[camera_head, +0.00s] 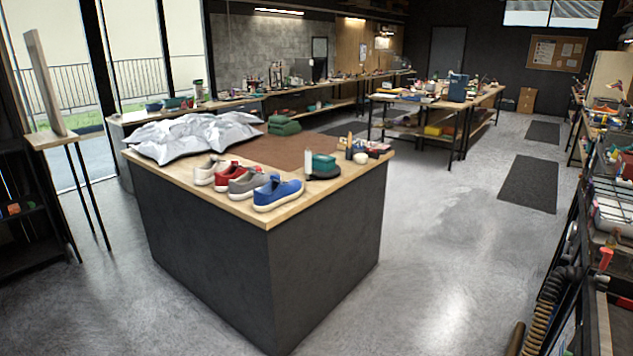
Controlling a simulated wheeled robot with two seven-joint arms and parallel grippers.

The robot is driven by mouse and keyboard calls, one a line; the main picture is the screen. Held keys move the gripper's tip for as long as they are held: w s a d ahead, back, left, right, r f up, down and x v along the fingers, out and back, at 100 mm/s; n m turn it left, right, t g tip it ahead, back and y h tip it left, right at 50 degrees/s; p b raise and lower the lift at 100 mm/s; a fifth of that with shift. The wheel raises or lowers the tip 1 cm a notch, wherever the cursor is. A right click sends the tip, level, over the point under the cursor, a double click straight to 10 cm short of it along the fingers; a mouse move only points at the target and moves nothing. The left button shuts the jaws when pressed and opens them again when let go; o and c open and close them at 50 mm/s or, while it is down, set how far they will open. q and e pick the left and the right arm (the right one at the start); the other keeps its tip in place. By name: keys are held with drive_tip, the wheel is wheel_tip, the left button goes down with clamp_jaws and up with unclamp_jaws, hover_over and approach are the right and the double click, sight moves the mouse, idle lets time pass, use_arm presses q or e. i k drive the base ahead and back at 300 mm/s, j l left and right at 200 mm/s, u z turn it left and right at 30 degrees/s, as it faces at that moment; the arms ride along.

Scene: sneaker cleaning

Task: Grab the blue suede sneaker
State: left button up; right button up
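The blue suede sneaker (278,194) sits upright on the wooden top of the dark island bench (262,217), close to its front corner. It has a pale sole and is at the right end of a row of sneakers. A grey sneaker (246,182) stands directly left of it, then a red sneaker (228,174) and a whitish sneaker (208,170). Neither of my grippers shows in the view, and nothing holds the blue sneaker.
A crumpled silvery sheet (190,135) covers the bench's left part. Grey floor (450,260) is open to the right; cluttered shelves (600,215) line the right edge.

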sight(276, 193)
drive_tip(key=i+j, duration=0.2)
drive_tip(key=i, duration=0.15)
drive_tip(key=i+j+z, duration=0.15)
drive_tip(key=i, duration=0.2)
drive_tip(key=i+j+u, duration=0.15)
drive_tip(key=i+j, duration=0.2)
drive_tip(key=i, duration=0.15)
drive_tip(key=i+j+u, duration=0.15)
drive_tip(key=i+j, duration=0.15)
drive_tip(key=i, duration=0.2)
drive_tip(key=i+j+u, duration=0.15)
drive_tip(key=i, duration=0.35)
drive_tip(key=i+j+u, duration=0.2)
drive_tip(key=i, duration=0.35)
